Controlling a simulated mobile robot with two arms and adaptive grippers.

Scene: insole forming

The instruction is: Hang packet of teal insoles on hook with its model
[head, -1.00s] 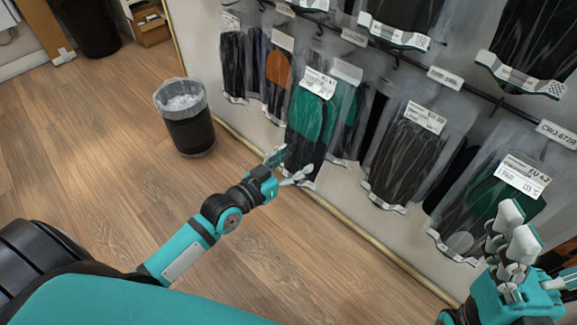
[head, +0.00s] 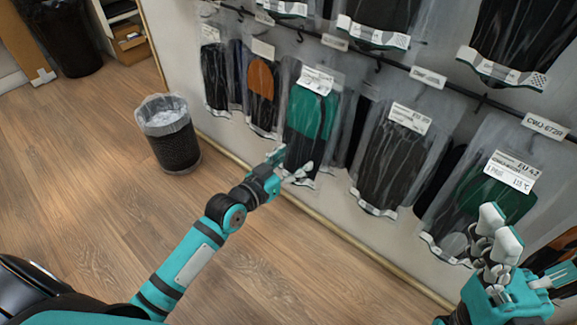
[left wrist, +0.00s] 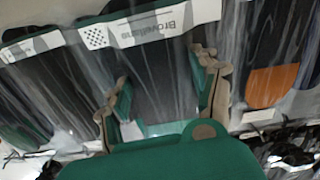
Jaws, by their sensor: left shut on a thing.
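The packet of teal insoles (head: 303,115) is a clear bag with a white label at its top, teal upper parts and dark lower parts. It hangs upright before the rack. My left gripper (head: 289,163) is shut on its lower end. In the left wrist view the fingers (left wrist: 165,100) stand on both sides of a packet with a white printed band. Another teal packet (head: 332,115) shows partly behind it on the right. Whether the held packet's top touches a hook (head: 300,35) cannot be told. My right gripper (head: 525,255) is open and empty at the lower right.
A dark rail (head: 450,88) with model tags (head: 428,78) runs along the wall. A packet with orange insoles (head: 262,90) hangs to the left, black ones (head: 385,165) to the right. A lined bin (head: 172,148) stands on the open wooden floor.

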